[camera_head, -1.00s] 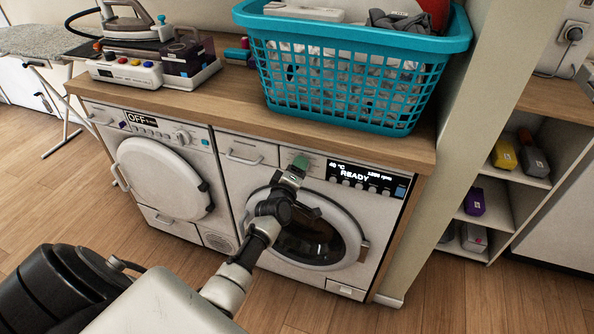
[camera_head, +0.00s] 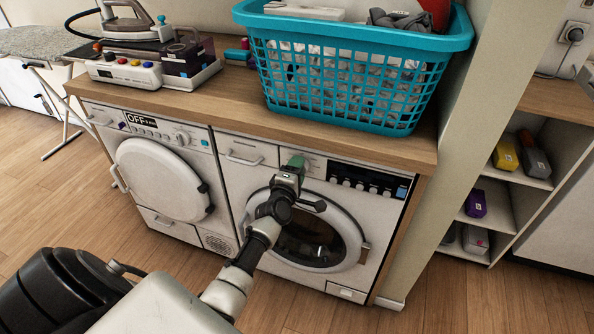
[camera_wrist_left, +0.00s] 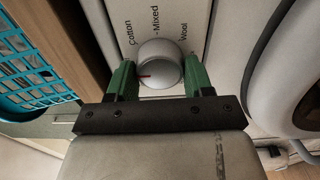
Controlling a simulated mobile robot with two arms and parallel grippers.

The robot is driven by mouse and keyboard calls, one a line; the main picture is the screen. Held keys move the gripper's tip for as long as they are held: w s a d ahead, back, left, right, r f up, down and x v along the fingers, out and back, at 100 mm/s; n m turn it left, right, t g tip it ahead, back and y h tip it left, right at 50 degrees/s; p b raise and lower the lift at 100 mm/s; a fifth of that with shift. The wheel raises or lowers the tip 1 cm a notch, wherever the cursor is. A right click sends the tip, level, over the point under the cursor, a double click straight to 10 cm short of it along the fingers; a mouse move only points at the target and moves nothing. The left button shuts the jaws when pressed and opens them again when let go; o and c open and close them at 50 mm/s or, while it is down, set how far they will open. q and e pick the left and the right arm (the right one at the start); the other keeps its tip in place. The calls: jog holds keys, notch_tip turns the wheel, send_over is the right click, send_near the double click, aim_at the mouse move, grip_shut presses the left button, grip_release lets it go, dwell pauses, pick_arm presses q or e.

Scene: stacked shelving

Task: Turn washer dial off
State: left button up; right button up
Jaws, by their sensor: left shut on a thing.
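The washer (camera_head: 257,175) stands under the wooden counter, and its display (camera_head: 365,180) is dark. In the left wrist view its round silver dial (camera_wrist_left: 160,66) carries a red mark pointing left, and the words Cotton, Mixed and Wool show around it. My left gripper (camera_head: 293,163) is at the dial on the washer's front panel. In the left wrist view its green fingers (camera_wrist_left: 160,78) stand on either side of the dial, shut on it. In the head view the gripper hides the dial. My right gripper is not in view.
A dryer (camera_head: 160,180) to the left shows OFF. A teal laundry basket (camera_head: 345,65) and an iron on its station (camera_head: 150,62) stand on the wooden counter (camera_head: 225,105). The washer's round door (camera_head: 310,238) is below the gripper. Shelves (camera_head: 510,180) are at right.

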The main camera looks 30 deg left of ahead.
pick_arm(q)
jog(key=shift+f, duration=0.1)
jog(key=o, duration=0.9)
jog(key=shift+s, duration=0.1)
jog(key=v, duration=1)
jog(key=shift+s+p, duration=0.25)
jog(key=shift+p, duration=0.15)
jog(key=shift+d, duration=0.15)
